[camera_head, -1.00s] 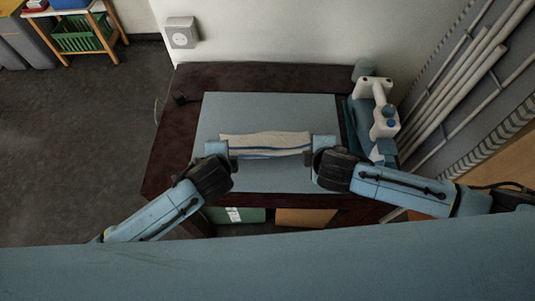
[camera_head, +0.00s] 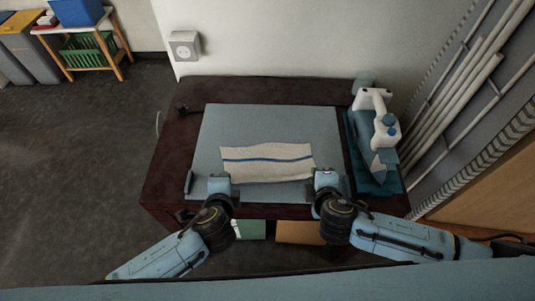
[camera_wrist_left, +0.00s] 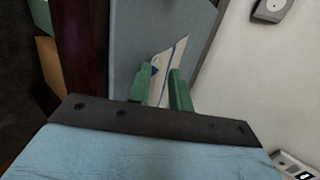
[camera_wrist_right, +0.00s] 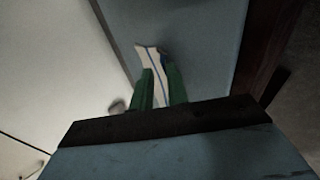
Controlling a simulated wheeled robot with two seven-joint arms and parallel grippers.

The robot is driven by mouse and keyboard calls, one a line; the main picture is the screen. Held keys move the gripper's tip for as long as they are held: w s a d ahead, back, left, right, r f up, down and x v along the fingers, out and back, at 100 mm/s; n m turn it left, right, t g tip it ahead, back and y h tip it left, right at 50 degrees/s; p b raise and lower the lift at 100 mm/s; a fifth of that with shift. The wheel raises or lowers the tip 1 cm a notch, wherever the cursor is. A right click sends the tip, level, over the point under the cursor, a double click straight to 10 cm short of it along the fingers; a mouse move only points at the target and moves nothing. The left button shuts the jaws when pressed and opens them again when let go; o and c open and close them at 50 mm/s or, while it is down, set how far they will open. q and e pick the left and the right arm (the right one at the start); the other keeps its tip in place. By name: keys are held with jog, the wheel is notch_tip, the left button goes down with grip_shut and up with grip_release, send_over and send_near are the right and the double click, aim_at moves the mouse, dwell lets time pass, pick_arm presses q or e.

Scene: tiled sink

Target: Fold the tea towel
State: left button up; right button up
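The tea towel (camera_head: 266,163) is cream with a blue stripe. It lies on the blue-grey board on the table, roughly rectangular with slightly wavy edges. My left gripper (camera_head: 219,181) is at its near left corner and my right gripper (camera_head: 325,179) is just beyond its near right corner. In the left wrist view the green fingers (camera_wrist_left: 160,85) stand apart, with the towel (camera_wrist_left: 167,62) visible between and beyond them. In the right wrist view the fingers (camera_wrist_right: 160,85) are also apart, with the towel (camera_wrist_right: 151,60) beyond. Contact at the fingertips is unclear.
The board (camera_head: 270,120) has free room behind the towel. A white and blue iron-like device (camera_head: 379,130) stands on a blue base at the right. The dark table edge (camera_head: 165,165) is at the left. A wall with a socket (camera_head: 185,46) is behind.

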pick_arm(q)
jog(key=o, duration=0.4)
pick_arm(e)
jog(key=o, duration=0.5)
jog(key=shift+c, duration=0.2)
pick_arm(q)
jog(key=shift+r, duration=0.1)
pick_arm(e)
jog(key=shift+r, duration=0.1)
pick_arm(q)
jog(key=s+r, duration=0.2)
jog(key=r, duration=0.1)
jog(key=s+r, duration=0.2)
jog(key=r, duration=0.1)
jog(key=s+r, duration=0.2)
jog(key=shift+r, duration=0.4)
pick_arm(e)
jog(key=s+r, duration=0.6)
jog(key=r, duration=0.2)
jog(key=shift+r, duration=0.4)
